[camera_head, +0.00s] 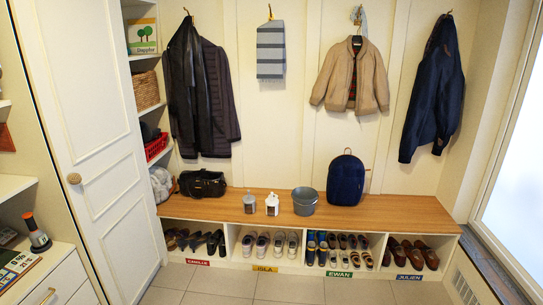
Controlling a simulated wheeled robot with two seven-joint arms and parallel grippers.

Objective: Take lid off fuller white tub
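Two small light-coloured containers stand upright on the wooden bench top (228,197). The left one (249,204) looks greyish-white, and the right one (272,205) looks whiter with a darker patch on its front. They are close together but apart. Both seem to taper or have something at the top; they are too small to tell whether these are lids. I cannot see how full either is. Neither of my grippers is in view.
A grey bucket (305,201) stands just right of the containers, with a navy backpack (346,181) further right. A black bag (202,184) sits at the bench's left end. Shoe cubbies with several pairs lie below. The tiled floor (215,284) in front is clear.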

